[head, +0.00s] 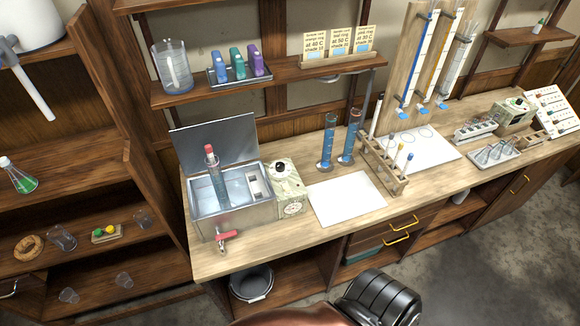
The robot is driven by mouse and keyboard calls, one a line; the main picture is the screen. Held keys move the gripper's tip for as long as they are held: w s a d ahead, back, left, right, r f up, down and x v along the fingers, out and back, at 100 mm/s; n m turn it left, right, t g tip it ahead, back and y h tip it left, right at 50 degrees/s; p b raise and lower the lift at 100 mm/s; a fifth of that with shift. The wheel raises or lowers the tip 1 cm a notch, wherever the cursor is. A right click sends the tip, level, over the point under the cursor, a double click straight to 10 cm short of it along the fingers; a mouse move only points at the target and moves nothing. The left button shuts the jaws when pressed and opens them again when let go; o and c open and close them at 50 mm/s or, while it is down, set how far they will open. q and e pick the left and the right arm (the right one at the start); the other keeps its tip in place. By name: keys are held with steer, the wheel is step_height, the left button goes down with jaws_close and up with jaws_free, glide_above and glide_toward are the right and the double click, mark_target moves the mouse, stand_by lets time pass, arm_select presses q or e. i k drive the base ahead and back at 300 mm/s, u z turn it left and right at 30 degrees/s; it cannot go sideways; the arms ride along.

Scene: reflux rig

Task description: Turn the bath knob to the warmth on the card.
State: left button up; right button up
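The bath (235,208) is an open metal box of water at the left of the bench, its lid (215,140) raised. A tube (218,180) with a red top stands upright in it. The bath knob (280,168) is black and sits on top of the pale control box (290,190) at the bath's right; its setting is too small to read. A round dial (293,208) is on the box's front. Three yellow cards (339,42) stand in a wooden holder on the shelf; they seem to read 40 C, 50 C and 30 C. Neither gripper is in view.
A red-handled tap (227,236) juts from the bath's front. A white sheet (347,198) lies right of the control box, with blue cylinders (327,143) behind it and a tube rack (383,165) beyond. A second knobbed box (514,113) and a printed board (550,110) stand far right.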

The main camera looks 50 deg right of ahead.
mark_target(280, 167)
steer(key=z, duration=1.5)
